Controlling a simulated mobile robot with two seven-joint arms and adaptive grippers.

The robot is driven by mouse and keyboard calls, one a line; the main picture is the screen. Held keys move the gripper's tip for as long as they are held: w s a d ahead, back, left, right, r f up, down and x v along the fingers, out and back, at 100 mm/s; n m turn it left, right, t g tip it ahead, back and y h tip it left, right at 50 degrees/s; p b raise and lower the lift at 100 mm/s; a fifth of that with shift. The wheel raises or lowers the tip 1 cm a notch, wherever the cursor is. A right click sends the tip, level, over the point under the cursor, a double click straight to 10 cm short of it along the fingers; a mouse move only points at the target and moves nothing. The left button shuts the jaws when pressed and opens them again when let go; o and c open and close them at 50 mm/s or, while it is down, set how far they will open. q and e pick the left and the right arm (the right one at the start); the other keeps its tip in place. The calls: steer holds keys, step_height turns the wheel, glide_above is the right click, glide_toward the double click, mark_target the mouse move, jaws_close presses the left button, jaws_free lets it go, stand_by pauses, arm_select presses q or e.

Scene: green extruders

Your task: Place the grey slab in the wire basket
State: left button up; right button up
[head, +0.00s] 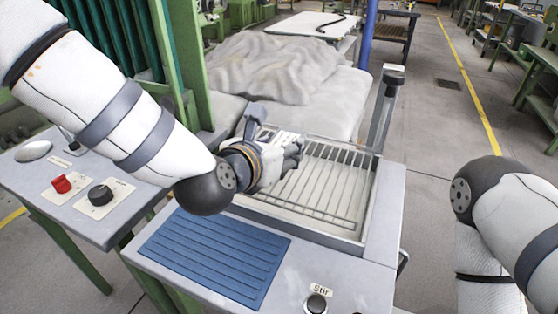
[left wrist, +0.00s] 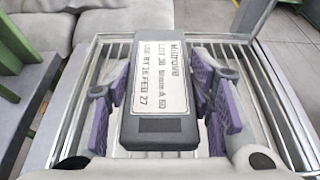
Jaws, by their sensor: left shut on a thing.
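The grey slab (left wrist: 158,133), a dark grey block with a white printed label on top, lies between the purple-padded fingers of my left gripper (left wrist: 163,95), which is shut on it. In the head view my left gripper (head: 275,140) is over the far left part of the wire basket (head: 322,192), with the slab (head: 287,136) partly hidden by the fingers. In the left wrist view the basket's wires (left wrist: 112,50) show below and around the slab. I cannot tell the exact height between them. My right gripper is out of view.
The basket sits in a grey machine housing with a post (head: 388,105) at its far right corner. A blue ribbed mat (head: 215,255) lies in front. A control panel with a red switch (head: 62,184) is at left. A grey cloth-covered heap (head: 285,65) is behind.

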arm_select(q)
steer(key=f, duration=0.3)
steer(key=shift+w+f, duration=0.2)
steer(key=shift+f, duration=0.05)
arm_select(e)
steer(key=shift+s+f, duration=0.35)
arm_select(q)
steer(key=shift+f, duration=0.15)
steer(key=o, duration=1.4)
steer(key=shift+f+b, duration=0.1)
steer(key=shift+b, duration=0.2)
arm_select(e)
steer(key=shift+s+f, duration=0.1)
arm_select(q)
steer(key=shift+s+r, duration=0.2)
steer(key=shift+r, duration=0.25)
steer(key=p+v, duration=0.2)
steer(key=v, duration=0.9)
steer(key=shift+s, duration=0.3)
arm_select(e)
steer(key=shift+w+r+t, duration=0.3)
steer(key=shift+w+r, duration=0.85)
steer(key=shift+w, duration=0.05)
